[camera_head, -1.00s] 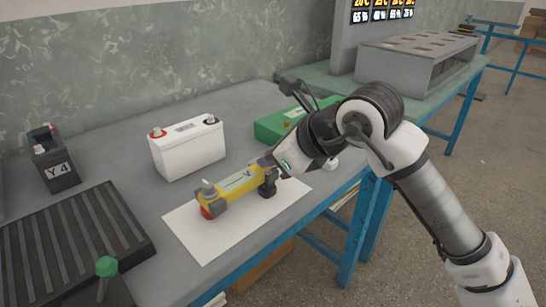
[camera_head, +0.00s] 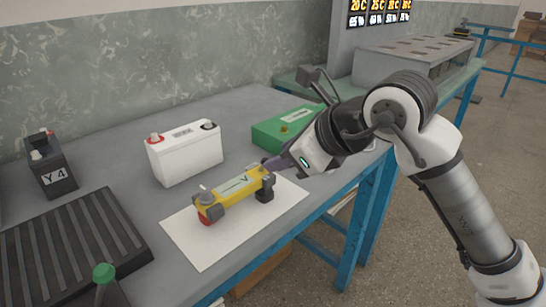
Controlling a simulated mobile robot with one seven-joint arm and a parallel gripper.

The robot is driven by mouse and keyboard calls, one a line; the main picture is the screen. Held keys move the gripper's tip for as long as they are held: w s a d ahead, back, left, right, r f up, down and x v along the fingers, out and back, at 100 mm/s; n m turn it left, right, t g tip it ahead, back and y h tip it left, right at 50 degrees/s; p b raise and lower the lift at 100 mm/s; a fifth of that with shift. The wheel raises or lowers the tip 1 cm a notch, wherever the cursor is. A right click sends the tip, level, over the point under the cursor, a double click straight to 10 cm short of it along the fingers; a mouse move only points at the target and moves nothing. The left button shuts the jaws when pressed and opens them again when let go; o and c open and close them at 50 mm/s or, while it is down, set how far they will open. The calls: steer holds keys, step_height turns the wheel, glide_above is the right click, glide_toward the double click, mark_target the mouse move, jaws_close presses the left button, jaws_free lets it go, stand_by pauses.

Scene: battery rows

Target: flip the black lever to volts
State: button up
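A yellow meter (camera_head: 236,191) with grey end blocks and a red part at its near left end lies on a white sheet (camera_head: 207,247) on the table. A pale scale with a dark mark shows on its top face. I cannot make out a black lever for certain at this size. My gripper (camera_head: 275,165) is at the meter's right end, close to the grey block there. Its fingertips look dark and small, and I cannot tell whether they touch the meter or are open.
A white battery (camera_head: 186,155) stands behind the meter. A green box (camera_head: 283,131) sits behind my gripper. A black battery marked Y4 (camera_head: 50,165), a dark ribbed tray (camera_head: 75,245) and a green-knobbed item (camera_head: 104,272) are at left. The front of the white sheet is clear.

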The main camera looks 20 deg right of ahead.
steer(key=v, duration=0.9)
steer(key=shift+r, duration=0.1)
